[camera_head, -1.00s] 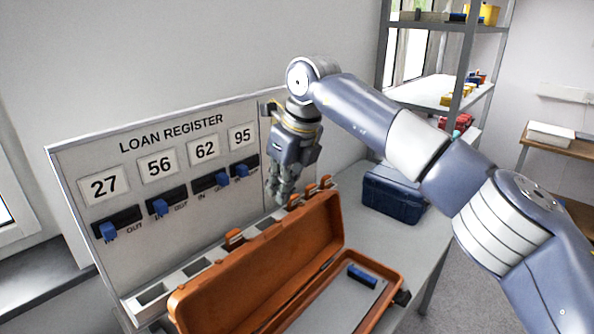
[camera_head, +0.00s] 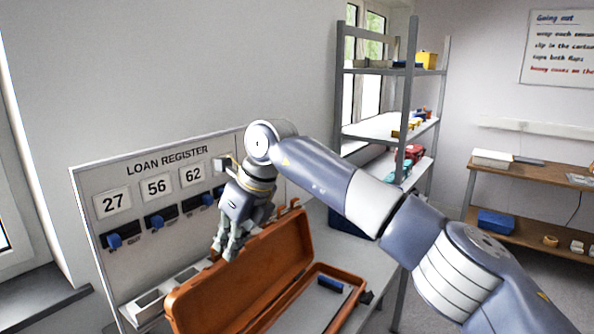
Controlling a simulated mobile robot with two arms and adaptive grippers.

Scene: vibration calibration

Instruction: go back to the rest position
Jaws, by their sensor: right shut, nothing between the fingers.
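My right gripper (camera_head: 226,252) is shut and empty. It hangs in front of the loan register board (camera_head: 95,178), just behind or over the raised lid of the orange case (camera_head: 243,288); I cannot tell whether it touches the lid. My right arm comes in from the lower right, and its wrist hides the board's right part. The board shows the numbers 27, 56 and 62 above blue sliders. The case stands open on the grey table (camera_head: 383,262), with a blue block (camera_head: 330,283) inside. My left gripper is out of view.
A metal shelf rack (camera_head: 412,95) with boxes stands behind the arm. A wooden bench (camera_head: 535,176) with a blue box (camera_head: 496,222) is at the right. A dark blue case (camera_head: 347,222) is mostly hidden behind my arm. Floor shows at the lower right.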

